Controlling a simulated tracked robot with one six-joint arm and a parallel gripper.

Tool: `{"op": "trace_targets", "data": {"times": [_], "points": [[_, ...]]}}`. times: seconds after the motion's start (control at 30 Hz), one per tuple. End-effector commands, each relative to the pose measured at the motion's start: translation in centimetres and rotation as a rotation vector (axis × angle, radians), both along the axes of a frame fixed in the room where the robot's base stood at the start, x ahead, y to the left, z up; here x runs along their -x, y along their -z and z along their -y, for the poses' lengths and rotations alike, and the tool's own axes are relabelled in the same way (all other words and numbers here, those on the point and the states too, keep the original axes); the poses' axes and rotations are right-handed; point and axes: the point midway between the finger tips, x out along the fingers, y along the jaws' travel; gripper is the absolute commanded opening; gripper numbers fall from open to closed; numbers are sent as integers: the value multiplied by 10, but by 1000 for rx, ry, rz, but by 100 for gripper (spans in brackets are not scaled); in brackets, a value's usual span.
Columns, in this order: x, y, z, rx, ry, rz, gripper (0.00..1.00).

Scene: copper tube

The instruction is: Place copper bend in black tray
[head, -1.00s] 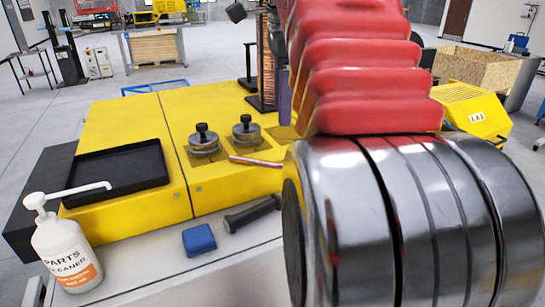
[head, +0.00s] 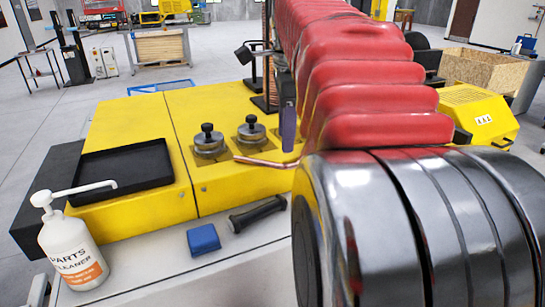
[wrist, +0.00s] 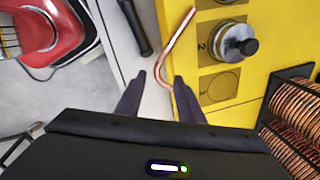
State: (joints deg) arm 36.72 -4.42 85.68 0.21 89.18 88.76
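The copper bend (head: 265,162) is a thin tube lying at the front edge of the yellow bench top, beside the round clamps. In the wrist view the copper bend (wrist: 177,38) runs up from a hooked end that lies between my fingertips. My gripper (wrist: 159,80) is open, with one finger on each side of the hooked end; I cannot tell whether either touches it. In the head view my gripper (head: 288,125) points down at the bend's right end, partly hidden by my arm. The black tray (head: 122,170) is empty on the left of the yellow top.
Two round clamps with black knobs (head: 208,140) (head: 251,132) stand behind the bend. A copper coil rack (wrist: 297,105) is close by on the right in the wrist view. A blue block (head: 203,239), a black-handled tool (head: 258,213) and a cleaner bottle (head: 72,250) stand in front.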

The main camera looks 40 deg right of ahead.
Motion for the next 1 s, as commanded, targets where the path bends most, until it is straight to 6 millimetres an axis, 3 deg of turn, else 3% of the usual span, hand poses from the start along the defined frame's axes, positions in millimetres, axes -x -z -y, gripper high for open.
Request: {"op": "trace_targets", "data": {"times": [0.13, 0.57, 1.0], "points": [[-2, 16, 1, -1, -1, -2, 35], [-3, 21, 1, 0, -2, -1, 35], [-8, 68, 5, -1, -2, -2, 35]]}}
